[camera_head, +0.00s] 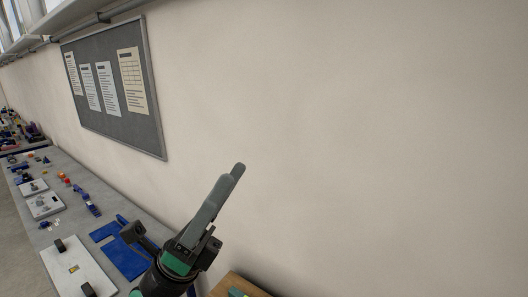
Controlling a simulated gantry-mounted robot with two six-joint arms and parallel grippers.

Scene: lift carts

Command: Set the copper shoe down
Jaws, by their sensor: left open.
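My left gripper (231,176) rises from the bottom centre, its grey fingers pointing up and to the right in front of the bare wall. The fingers nearly overlap from this side; they are open, and I see nothing between them. I cannot make out the copper shoe for sure anywhere in the view. My right gripper is out of view.
A long grey bench (60,218) runs along the wall at left, holding a white plate (89,267), a blue mat (131,262) and several small parts. A wooden edge (243,284) shows at bottom centre. A grey notice board (133,132) hangs above.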

